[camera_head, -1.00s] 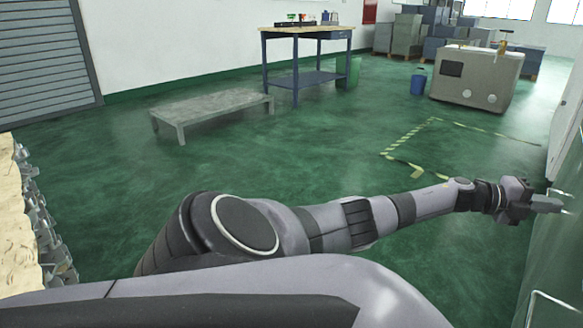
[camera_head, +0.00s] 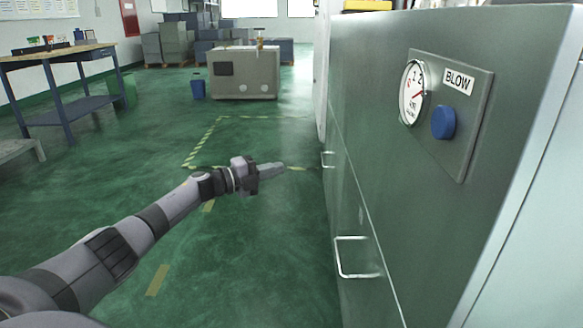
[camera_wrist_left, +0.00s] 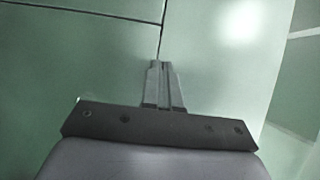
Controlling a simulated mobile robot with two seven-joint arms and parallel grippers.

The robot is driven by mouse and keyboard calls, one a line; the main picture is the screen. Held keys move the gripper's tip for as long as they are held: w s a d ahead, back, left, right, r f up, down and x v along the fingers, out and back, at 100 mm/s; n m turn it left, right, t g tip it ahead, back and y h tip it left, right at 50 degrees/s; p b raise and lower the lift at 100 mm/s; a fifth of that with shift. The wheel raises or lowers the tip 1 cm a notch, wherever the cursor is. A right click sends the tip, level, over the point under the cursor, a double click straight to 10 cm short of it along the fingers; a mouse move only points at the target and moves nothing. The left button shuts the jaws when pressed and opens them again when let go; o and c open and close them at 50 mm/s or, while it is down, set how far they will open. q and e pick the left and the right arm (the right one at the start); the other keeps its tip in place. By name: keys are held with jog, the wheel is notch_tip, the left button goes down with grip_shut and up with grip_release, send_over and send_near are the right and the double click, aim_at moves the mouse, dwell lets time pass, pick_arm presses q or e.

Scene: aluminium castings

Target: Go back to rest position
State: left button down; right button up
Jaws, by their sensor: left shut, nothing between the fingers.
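My left arm reaches in from the lower left in the head view. Its gripper (camera_head: 270,169) is shut and empty, held out over the green floor to the left of the green cabinet. In the left wrist view the two fingers (camera_wrist_left: 163,84) lie together, with green cabinet panels (camera_wrist_left: 222,60) behind them. My right gripper is not in view.
The green cabinet (camera_head: 450,225) on the right has a gauge (camera_head: 412,92), a blue button (camera_head: 443,122), a BLOW label (camera_head: 458,81) and a metal handle (camera_head: 357,258). A workbench (camera_head: 60,92) stands left, a grey machine (camera_head: 245,74) at the back. The middle floor is clear.

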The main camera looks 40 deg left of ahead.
pick_arm(q)
jog(key=s+d+f+n+y+p, duration=0.1)
jog(key=s+d+f+n+p, duration=0.1)
jog(key=s+d+n+p, duration=0.5)
jog(key=s+d+f+n+y+p, duration=0.1)
jog(key=s+d+n+y+p, duration=0.3)
jog(key=d+p, duration=0.7)
jog(key=s+d+r+n+g+p, duration=0.2)
jog(key=s+d+n+p, duration=0.1)
jog(key=s, duration=0.4)
jog(key=s+d+r+n+g+p, duration=0.2)
jog(key=s+d+n+p, duration=0.1)
jog(key=s+p, duration=0.3)
jog(key=s+d+r+n+g+p, duration=0.1)
jog(key=s+d+r+n+p, duration=0.2)
jog(key=s, duration=0.7)
jog(key=shift+d+n+g+y+p, duration=0.3)
jog(key=shift+d+n+g+p, duration=0.1)
jog(key=shift+p, duration=0.3)
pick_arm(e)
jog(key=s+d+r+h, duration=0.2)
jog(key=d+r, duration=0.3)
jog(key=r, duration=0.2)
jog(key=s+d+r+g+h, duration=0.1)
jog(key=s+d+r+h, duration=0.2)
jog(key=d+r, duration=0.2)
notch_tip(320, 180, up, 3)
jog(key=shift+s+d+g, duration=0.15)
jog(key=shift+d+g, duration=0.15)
